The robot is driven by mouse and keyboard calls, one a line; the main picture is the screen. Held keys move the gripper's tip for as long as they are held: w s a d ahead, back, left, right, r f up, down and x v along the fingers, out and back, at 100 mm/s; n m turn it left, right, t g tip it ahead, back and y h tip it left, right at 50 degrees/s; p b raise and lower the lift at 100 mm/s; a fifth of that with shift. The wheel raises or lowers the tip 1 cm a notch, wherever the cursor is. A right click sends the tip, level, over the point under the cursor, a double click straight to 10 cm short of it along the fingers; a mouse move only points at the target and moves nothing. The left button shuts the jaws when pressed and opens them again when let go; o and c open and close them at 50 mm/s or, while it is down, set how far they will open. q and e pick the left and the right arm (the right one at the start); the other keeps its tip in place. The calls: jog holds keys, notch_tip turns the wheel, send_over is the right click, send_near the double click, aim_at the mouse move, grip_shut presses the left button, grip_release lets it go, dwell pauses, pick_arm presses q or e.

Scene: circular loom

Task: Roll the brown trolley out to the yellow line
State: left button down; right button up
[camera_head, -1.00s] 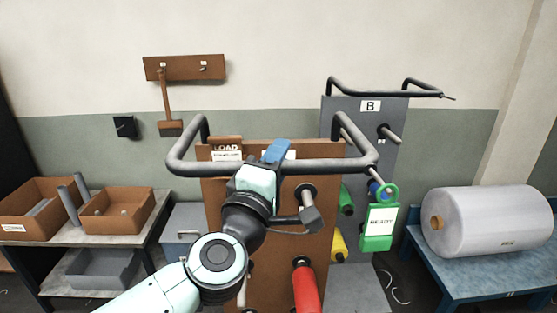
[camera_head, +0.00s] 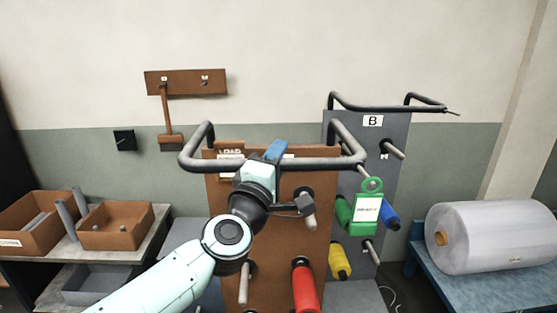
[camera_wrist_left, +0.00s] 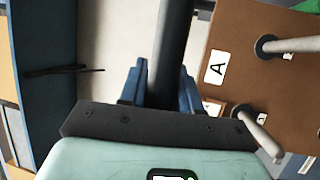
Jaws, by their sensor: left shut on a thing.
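The brown trolley (camera_head: 299,236) stands upright in front of me, with a dark bar handle (camera_head: 318,164) across its top. My left gripper (camera_head: 274,153) is shut on that handle near its middle. In the left wrist view the handle (camera_wrist_left: 173,45) runs between the blue fingers, and the brown panel (camera_wrist_left: 232,50) with an "A" label is at the right. A red spool (camera_head: 304,288) hangs on a peg of the trolley. The yellow line does not show in these frames. My right gripper is not in view.
A grey trolley marked B (camera_head: 372,122) stands close behind on the right, with green, blue and yellow spools and a green tag (camera_head: 367,209). A blue table (camera_head: 490,262) with a large wrapped roll (camera_head: 491,237) is at right. A bench with brown bins (camera_head: 115,225) is at left.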

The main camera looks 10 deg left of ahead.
pick_arm(q)
jog(key=c, duration=1)
grip_release()
jog(key=shift+s+d+f, duration=0.1)
jog(key=shift+f, duration=0.15)
jog(key=shift+o, duration=0.6)
jog(key=shift+r, duration=0.1)
jog(key=shift+s, duration=0.35)
jog(key=b+v, duration=0.2)
jog(key=v, duration=1)
jog(key=shift+s, duration=0.2)
